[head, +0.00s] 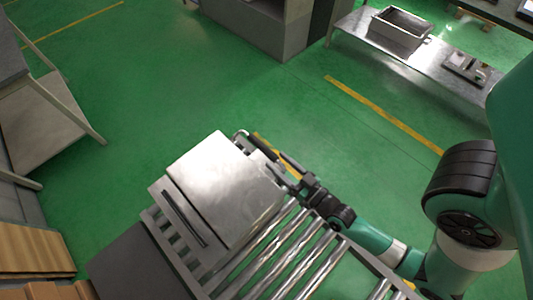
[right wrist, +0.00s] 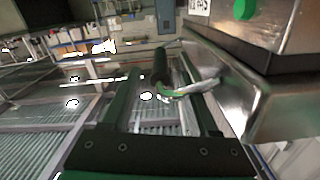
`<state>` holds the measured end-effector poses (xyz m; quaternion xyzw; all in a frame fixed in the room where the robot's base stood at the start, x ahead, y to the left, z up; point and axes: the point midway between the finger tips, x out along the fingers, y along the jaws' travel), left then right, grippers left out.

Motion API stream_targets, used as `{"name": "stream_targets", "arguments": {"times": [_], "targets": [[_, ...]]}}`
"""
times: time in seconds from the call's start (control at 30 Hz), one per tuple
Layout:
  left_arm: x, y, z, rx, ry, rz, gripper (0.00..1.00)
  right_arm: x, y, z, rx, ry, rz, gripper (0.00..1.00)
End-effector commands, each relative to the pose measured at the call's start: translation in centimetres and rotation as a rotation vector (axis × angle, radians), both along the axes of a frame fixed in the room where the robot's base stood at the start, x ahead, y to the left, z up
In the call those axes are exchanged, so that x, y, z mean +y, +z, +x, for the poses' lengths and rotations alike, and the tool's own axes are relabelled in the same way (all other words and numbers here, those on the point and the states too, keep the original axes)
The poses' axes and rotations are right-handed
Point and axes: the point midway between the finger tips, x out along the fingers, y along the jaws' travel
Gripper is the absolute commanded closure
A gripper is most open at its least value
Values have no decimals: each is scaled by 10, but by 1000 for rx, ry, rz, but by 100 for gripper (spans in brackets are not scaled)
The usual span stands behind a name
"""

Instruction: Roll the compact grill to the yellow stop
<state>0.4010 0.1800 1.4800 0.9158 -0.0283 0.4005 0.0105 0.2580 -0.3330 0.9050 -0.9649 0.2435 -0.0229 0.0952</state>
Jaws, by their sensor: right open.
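The compact grill (head: 225,185) is a shiny metal box on the roller conveyor (head: 295,255) in the head view. A dark bar handle on a curved metal bracket sticks out from its far right side; the handle (right wrist: 160,66) also shows in the right wrist view. My right gripper (head: 283,160) is open beside the grill. In the right wrist view the handle lies between its spread fingers, with visible gaps. The grill's metal side (right wrist: 225,75) is right of the fingers. I cannot make out the yellow stop for certain. My left gripper is not in view.
Bare metal rollers lie right of the grill, partly under my right arm. A metal table (head: 420,55) with a tray (head: 401,27) stands at the back right.

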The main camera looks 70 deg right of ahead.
Motion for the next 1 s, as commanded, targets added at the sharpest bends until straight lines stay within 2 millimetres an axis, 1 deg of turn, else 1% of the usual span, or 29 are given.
{"name": "stream_targets", "arguments": {"times": [0.03,0.1,0.23,0.4,0.6,0.63,0.93,0.97,1.0], "targets": [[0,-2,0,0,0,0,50,-7,0,11,-5,-2,-2,39],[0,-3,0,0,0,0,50,-13,1,25,-6,-1,-2,39],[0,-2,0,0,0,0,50,-23,2,42,-4,0,-1,39],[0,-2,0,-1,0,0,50,-27,1,51,0,1,0,39],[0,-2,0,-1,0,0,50,-27,1,51,0,1,0,39],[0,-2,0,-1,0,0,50,-27,1,51,0,1,0,41],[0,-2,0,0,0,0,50,-27,1,51,0,2,0,95],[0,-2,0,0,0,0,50,-27,1,51,0,2,0,100],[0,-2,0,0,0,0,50,-27,1,51,0,2,0,100]]}}
